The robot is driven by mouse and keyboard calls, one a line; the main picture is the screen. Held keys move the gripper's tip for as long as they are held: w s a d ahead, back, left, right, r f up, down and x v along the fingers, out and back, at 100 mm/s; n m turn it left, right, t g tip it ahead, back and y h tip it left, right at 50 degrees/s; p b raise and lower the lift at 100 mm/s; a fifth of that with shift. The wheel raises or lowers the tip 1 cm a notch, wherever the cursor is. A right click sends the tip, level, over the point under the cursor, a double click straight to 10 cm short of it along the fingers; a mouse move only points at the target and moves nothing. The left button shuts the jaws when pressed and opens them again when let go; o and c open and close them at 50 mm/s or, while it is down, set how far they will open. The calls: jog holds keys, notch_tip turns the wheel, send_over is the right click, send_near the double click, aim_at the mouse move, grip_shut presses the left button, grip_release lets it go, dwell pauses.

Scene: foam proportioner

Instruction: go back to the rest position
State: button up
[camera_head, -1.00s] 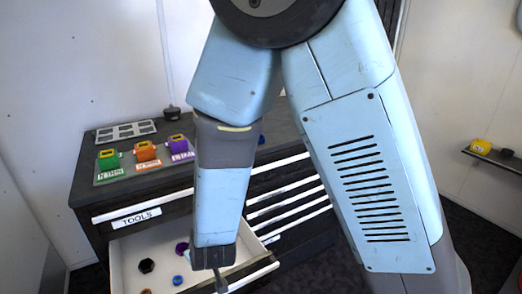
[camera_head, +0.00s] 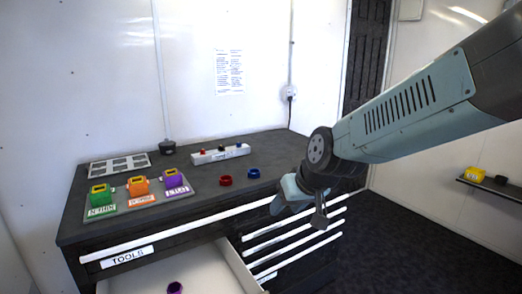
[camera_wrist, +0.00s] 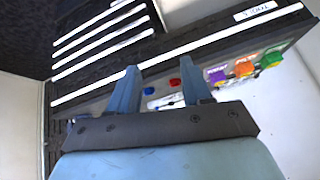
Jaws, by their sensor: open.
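My gripper (camera_head: 300,205) hangs in the air off the right front corner of the dark tool cabinet (camera_head: 200,217) in the head view. My arm reaches in from the right edge. In the wrist view my gripper (camera_wrist: 157,92) shows two fingers spread apart with nothing between them in its grasp. The red cap and the blue cap seen between the fingers lie beyond them on the cabinet top.
On the cabinet top are green (camera_head: 101,197), orange (camera_head: 138,186) and purple (camera_head: 173,178) blocks, a red cap (camera_head: 225,181), a blue cap (camera_head: 254,173) and a white strip (camera_head: 220,153). The top drawer (camera_head: 240,267) is open. A wall shelf (camera_head: 490,187) is at right.

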jog(key=s+d+r+m+h, duration=0.2)
jog(key=s+d+r, duration=0.2)
jog(key=d, duration=0.5)
jog(key=s+d+r+m+h, duration=0.2)
jog(key=s+d+r, duration=0.2)
jog(key=s+d, duration=0.3)
jog(key=shift+s+d, duration=0.35)
jog(key=shift+d, duration=0.5)
